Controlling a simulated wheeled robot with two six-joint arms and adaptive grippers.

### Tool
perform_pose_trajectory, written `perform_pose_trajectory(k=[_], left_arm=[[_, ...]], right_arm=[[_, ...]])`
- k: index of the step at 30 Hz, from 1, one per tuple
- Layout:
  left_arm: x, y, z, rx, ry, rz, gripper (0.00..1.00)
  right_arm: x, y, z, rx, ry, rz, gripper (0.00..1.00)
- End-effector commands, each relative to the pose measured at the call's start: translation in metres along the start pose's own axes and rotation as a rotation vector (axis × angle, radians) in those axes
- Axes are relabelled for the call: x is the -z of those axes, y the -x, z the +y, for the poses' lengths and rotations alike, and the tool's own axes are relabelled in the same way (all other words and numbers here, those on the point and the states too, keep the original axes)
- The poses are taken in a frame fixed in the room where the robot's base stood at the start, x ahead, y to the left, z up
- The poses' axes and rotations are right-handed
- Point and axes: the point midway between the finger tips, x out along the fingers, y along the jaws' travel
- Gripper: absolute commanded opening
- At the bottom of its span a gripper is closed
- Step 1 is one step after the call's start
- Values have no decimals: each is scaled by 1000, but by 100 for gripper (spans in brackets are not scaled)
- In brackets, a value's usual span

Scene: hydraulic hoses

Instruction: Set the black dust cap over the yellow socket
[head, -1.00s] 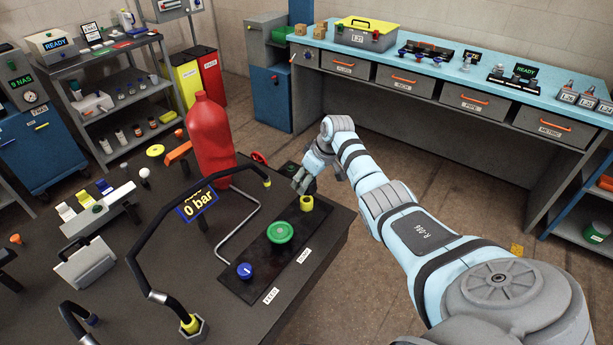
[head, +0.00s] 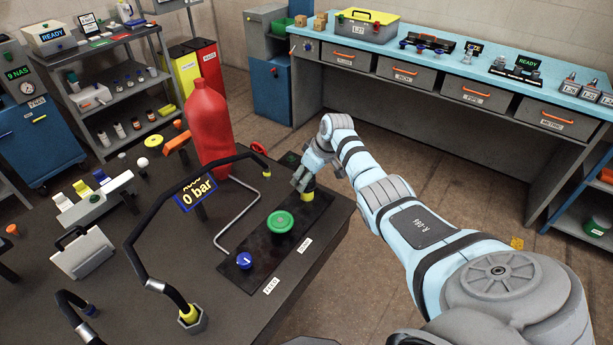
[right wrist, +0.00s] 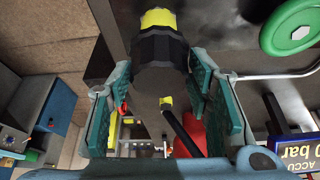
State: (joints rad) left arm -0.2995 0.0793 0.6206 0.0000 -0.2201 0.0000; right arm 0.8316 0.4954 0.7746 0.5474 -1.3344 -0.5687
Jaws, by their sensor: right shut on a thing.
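The yellow socket (head: 308,195) stands upright at the far end of the dark valve plate. It also shows in the right wrist view (right wrist: 158,18) as a yellow part against the cap's far end. The black dust cap (right wrist: 160,62) is between the fingers of my right gripper (right wrist: 152,95), which is shut on it. In the head view my right gripper (head: 303,182) is right over the socket and its fingers mostly hide the cap. The cap and socket look lined up and touching, but I cannot tell how far the cap is seated. My left gripper is not in view.
A green handwheel (head: 280,222) and a blue knob (head: 245,260) share the dark plate (head: 262,245). A red bottle (head: 209,120), a bent metal pipe and a black hose with a "0 bar" display (head: 198,192) stand left of the gripper. The table's right edge is close by.

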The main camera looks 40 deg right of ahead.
Motion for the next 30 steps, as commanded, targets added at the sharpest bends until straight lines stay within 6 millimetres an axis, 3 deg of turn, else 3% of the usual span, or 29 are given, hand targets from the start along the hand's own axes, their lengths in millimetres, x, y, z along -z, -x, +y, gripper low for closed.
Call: perform_pose_trajectory(k=[30], left_arm=[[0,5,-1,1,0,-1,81]], right_arm=[[0,0,0,1,1,0,31]])
